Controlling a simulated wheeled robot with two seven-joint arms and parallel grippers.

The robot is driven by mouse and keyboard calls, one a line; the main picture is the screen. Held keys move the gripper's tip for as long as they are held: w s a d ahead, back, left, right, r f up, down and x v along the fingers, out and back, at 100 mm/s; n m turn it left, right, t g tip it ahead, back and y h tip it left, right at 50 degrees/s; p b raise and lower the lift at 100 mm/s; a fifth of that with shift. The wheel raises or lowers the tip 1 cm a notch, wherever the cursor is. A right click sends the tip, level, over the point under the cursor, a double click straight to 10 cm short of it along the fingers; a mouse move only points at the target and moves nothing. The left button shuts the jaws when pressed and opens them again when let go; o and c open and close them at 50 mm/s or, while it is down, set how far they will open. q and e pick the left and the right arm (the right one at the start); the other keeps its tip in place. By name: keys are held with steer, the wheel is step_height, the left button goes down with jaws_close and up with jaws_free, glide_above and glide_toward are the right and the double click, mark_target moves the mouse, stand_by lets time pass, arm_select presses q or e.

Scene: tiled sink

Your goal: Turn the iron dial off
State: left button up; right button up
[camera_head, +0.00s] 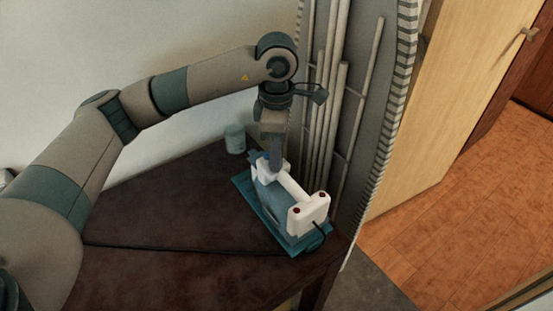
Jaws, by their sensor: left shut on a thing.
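The iron (308,212), with a white handle and a blue-grey body, rests on a teal base (245,190) on the dark table. My left gripper (275,165) points down from above and is shut at the far-left end of the iron's handle. The dial cannot be made out; the gripper may be covering it. My right gripper is not in view.
A small pale teal cup-like object (235,139) stands behind the iron on the dark table (170,215). A grey panel with upright rods (335,115) stands close on the right. The table's left part is clear.

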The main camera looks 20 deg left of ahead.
arm_select(q)
steer(key=shift+n, duration=0.5)
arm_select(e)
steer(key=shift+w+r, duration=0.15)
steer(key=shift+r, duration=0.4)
arm_select(q)
steer(key=o, duration=1.1)
steer(key=shift+c, duration=0.2)
steer(key=shift+r, duration=0.1)
